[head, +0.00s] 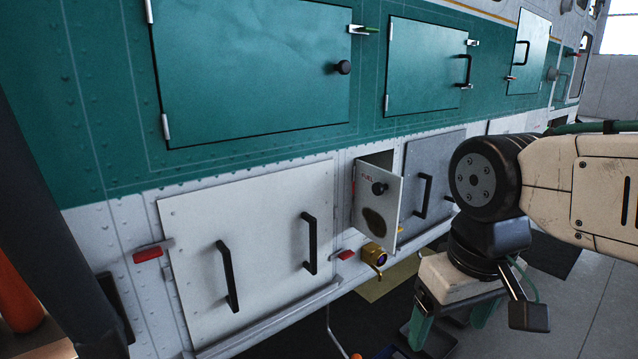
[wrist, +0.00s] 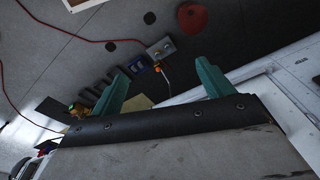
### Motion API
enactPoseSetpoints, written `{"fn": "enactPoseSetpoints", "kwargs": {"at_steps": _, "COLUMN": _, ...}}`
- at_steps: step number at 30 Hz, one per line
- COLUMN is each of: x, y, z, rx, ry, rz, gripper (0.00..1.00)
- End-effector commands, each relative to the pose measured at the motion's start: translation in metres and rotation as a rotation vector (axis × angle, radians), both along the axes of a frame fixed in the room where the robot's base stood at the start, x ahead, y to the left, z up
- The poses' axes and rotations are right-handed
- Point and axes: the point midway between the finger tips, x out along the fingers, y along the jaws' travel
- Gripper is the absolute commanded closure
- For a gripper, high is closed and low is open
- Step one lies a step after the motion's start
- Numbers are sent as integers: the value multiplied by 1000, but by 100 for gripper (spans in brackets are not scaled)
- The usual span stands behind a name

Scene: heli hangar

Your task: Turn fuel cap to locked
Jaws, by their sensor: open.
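A small white fuel door (head: 377,205) with red lettering, a black knob and a dark stain stands swung open on the helicopter's side in the head view. The opening behind it is mostly covered by the door, and I cannot make out the fuel cap inside. My gripper (head: 452,322) hangs low to the right of the door, fingers pointing down, apart from the helicopter. In the wrist view my gripper (wrist: 162,84) has its two green fingers spread with nothing between them. The fuel cap is not identifiable there either.
A brass fitting (head: 375,256) juts out just below the fuel door. A large white panel (head: 255,255) with two black handles is to its left, and a grey panel (head: 432,175) to its right. A red cable (wrist: 50,25) lies on the floor.

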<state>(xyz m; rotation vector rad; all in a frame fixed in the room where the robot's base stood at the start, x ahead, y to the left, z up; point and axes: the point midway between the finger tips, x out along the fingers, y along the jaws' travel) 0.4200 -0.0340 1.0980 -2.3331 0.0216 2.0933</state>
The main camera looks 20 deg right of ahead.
Motion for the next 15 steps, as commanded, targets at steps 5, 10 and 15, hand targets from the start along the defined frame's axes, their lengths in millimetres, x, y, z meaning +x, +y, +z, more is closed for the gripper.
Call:
{"fn": "enactPoseSetpoints", "kwargs": {"at_steps": 5, "x": 13, "y": -27, "z": -20, "rx": -2, "ry": 125, "rz": -75, "gripper": 20}}
{"fn": "enactPoseSetpoints", "kwargs": {"at_steps": 10, "x": 70, "y": -76, "z": -47, "rx": -91, "ry": 114, "rz": -84, "gripper": 20}}
{"fn": "enactPoseSetpoints", "kwargs": {"at_steps": 15, "x": 152, "y": -140, "z": -78, "rx": -226, "ry": -33, "rz": 64, "gripper": 20}}
